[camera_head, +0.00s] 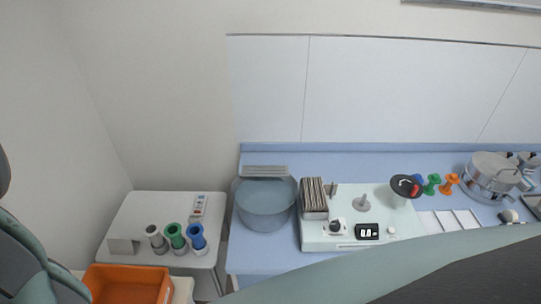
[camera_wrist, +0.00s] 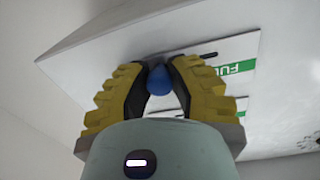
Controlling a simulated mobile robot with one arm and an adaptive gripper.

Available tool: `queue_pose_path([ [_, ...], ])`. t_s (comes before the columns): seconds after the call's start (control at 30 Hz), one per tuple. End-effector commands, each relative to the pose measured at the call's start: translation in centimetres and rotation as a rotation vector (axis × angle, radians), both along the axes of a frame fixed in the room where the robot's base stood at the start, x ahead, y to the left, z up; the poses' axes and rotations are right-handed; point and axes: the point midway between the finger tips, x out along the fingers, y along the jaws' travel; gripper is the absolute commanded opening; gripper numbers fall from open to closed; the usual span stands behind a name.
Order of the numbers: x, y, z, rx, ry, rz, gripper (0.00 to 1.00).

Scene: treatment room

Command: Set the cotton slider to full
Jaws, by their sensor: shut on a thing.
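In the wrist view, my gripper (camera_wrist: 160,64) has yellow ridged fingers with dark pads, shut on a blue knob (camera_wrist: 159,82). The knob stands at a pale panel (camera_wrist: 100,48), beside a short dark slot (camera_wrist: 205,55). The lettering is turned and partly cut off by my finger. The knob's foot is hidden between the fingers. My gripper and this panel do not show in the head view.
In the head view, a blue counter (camera_head: 262,262) holds a grey-blue bin (camera_head: 265,207) and a white device (camera_head: 345,208). A white side table (camera_head: 140,212) carries several coloured cylinders. An orange crate (camera_head: 128,286) stands in front. Part of my arm crosses the lower right.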

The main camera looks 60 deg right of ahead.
Motion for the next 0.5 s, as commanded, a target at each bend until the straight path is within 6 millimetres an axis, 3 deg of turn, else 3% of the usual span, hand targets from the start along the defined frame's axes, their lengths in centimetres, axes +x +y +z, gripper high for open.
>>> queue_pose_path([
  [0.23, -0.2, 0.3, -0.3, 0.0, 0.001, 0.001, 0.0],
  [0.5, -1.8, 2.5, -0.6, 0.003, 0.002, 0.0, 0.0],
])
